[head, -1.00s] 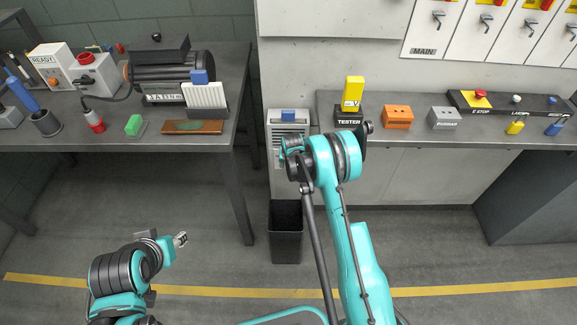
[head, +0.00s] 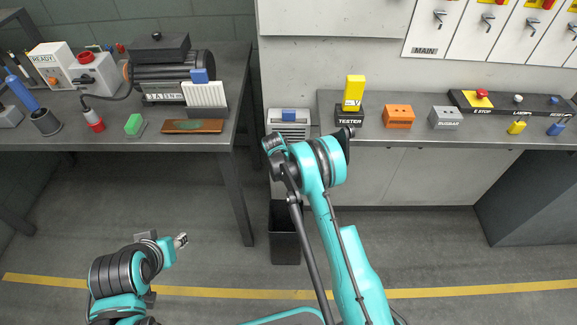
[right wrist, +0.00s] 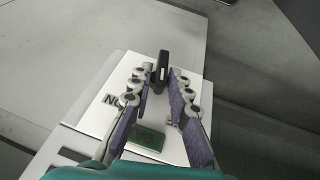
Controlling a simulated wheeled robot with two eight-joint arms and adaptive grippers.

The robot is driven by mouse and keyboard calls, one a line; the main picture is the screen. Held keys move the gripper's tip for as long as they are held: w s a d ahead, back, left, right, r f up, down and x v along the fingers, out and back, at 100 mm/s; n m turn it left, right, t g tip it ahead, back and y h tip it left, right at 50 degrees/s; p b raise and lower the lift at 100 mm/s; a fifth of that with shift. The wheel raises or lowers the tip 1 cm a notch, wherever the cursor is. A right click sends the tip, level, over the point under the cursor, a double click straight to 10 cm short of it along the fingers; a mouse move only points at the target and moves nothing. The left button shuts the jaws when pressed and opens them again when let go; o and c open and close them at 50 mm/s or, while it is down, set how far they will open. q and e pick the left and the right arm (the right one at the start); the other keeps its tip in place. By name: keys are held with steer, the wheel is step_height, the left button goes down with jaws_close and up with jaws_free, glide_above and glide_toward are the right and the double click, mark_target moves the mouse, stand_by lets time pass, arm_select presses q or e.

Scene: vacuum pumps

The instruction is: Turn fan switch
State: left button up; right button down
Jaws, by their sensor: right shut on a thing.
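In the right wrist view, a black switch lever (right wrist: 161,65) stands up from a white plate (right wrist: 97,112) with dark lettering, partly hidden, that starts with "NO". A dark green patch (right wrist: 146,138) lies on the plate between the fingers. My right gripper (right wrist: 161,77) has its purple-padded fingers on both sides of the lever and is shut on it. In the head view my right arm hides this gripper, near the white slotted unit (head: 289,131) with a blue top. My left gripper (head: 181,240) is low at the left, over the floor, away from everything.
A dark bin (head: 286,235) stands under my right arm. The left bench (head: 214,139) carries a pump and boxes. The right bench (head: 385,134) holds a yellow tester (head: 354,92), an orange block (head: 398,117) and a grey block (head: 446,118).

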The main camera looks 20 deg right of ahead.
steer(key=shift+w+a+f+n+g+h, duration=0.1)
steer(key=shift+a+n+g+h, duration=0.15)
steer(key=shift+h, duration=0.75)
steer(key=shift+a+f+n+g+h, duration=0.15)
steer(key=shift+n+g+h, duration=0.1)
steer(key=shift+h, duration=0.75)
steer(key=shift+r, duration=0.1)
steer(key=c, duration=1.6)
jaws_free()
step_height(320, 180, up, 10)
